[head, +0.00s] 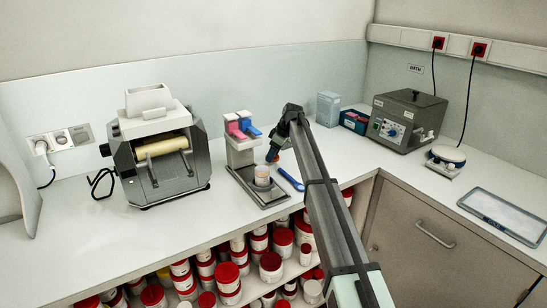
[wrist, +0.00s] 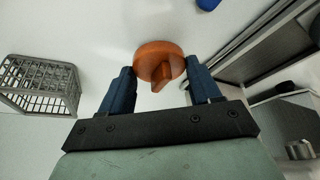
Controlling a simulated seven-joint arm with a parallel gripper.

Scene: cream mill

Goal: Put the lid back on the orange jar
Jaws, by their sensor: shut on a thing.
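An orange lid (wrist: 158,58) with a raised grip bar is between the two blue fingers of my gripper (wrist: 157,84) in the wrist view. In the head view my gripper (head: 273,153) is just above a small pale jar (head: 262,178), which stands on the grey base of the mixer-like stand. The lid is too small to make out clearly there. The jar is not seen in the wrist view, and I cannot tell whether the lid touches it.
The stand (head: 240,152) with pink and blue parts rises just left of my gripper. A blue tool (head: 291,180) lies right of the jar. A roller mill (head: 158,150) is at left, a grey box device (head: 406,120) at back right. Free counter lies between the mill and stand.

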